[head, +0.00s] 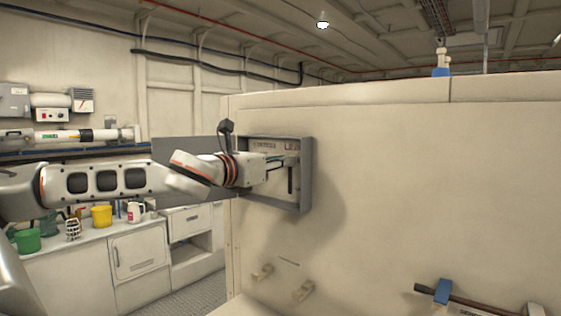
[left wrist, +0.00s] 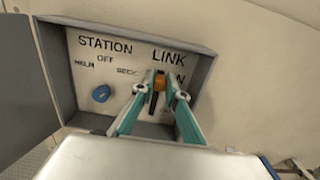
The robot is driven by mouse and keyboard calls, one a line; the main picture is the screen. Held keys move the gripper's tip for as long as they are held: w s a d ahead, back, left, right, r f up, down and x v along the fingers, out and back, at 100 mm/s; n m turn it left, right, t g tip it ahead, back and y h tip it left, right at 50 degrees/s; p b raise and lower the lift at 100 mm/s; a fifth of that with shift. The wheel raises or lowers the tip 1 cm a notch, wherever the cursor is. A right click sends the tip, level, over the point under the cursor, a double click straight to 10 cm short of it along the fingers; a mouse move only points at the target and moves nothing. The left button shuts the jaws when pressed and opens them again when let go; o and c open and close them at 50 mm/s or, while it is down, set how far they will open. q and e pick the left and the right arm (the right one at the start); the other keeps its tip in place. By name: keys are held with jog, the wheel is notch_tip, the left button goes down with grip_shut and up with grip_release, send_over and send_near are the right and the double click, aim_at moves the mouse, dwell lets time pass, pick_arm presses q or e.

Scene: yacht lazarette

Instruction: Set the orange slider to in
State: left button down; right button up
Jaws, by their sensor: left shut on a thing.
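The orange slider (left wrist: 159,82) is in the left wrist view, under the word LINK, with part of a dark slot showing below it. A label ending in N, partly hidden by a finger, is beside it. My left gripper (left wrist: 161,87) has its teal fingers on both sides of the slider and is shut on it. In the head view the left gripper (head: 279,162) reaches into the grey control box (head: 307,177), and the slider is hidden there. My right gripper is in neither view.
A blue knob (left wrist: 101,93) sits on the same panel under STATION, left of the fingers. The box's open door (head: 180,150) stands out to the left.

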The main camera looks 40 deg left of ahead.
pick_arm(q)
jog(key=c, duration=2)
grip_release()
jog(key=shift+r, duration=0.4)
jog(key=shift+f, duration=0.15)
jog(key=s, duration=0.4)
jog(key=s+d, duration=0.1)
jog(key=s, duration=0.7)
jog(key=shift+d, duration=0.2)
